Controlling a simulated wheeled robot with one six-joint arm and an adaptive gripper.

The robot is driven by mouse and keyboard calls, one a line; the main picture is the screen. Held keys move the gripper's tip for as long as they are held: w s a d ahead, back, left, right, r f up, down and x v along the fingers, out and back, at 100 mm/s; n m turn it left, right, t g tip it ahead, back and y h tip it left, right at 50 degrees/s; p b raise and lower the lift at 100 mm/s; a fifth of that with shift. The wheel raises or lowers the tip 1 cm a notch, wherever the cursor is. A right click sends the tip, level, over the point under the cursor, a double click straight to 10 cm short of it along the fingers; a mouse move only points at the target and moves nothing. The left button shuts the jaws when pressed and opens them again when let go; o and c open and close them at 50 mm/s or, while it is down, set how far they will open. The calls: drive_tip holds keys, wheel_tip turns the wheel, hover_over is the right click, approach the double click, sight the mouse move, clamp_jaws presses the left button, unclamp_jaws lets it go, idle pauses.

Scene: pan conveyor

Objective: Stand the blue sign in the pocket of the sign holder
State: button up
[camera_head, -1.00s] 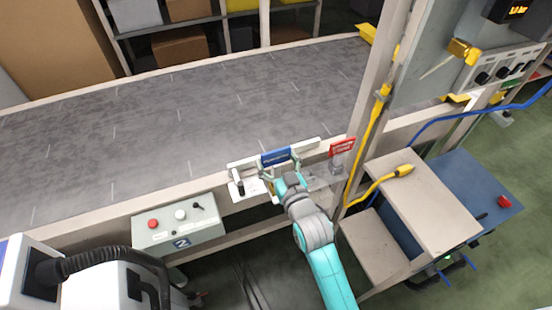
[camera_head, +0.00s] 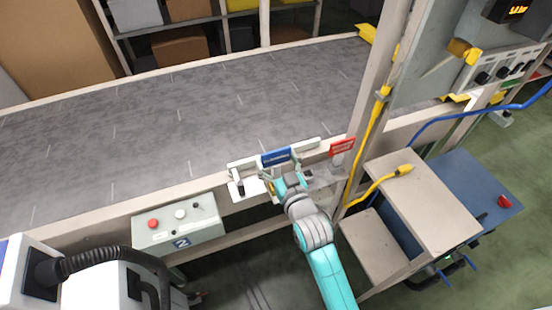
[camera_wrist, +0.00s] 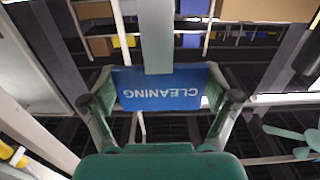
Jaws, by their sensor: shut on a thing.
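The blue sign (camera_head: 275,158) is upright between the fingers of my gripper (camera_head: 282,170), at the near edge of the conveyor. In the wrist view the blue sign (camera_wrist: 160,92) reads "CLEANING" upside down, with a finger of my gripper (camera_wrist: 161,84) at each side edge. A grey strip crosses the sign's upper middle in that view. The pale sign holder (camera_head: 243,188) appears to be the bracket at and below the sign in the head view. Its pocket is hidden by my gripper and the sign, so I cannot tell whether the sign is inside it.
A red sign (camera_head: 342,147) stands just right, near an upright post with a yellow cable. A control box (camera_head: 180,232) with buttons is at the lower left. The grey conveyor (camera_head: 200,110) behind is bare. A beige-topped cart (camera_head: 420,205) stands at right.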

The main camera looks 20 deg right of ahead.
sight(277, 173)
drive_tip(key=shift+f, duration=2.25)
drive_tip(key=o, duration=1)
drive_tip(key=shift+c, duration=0.2)
drive_tip(key=shift+s, duration=0.2)
drive_tip(key=s, duration=1.1)
drive_tip(key=shift+s, duration=0.3)
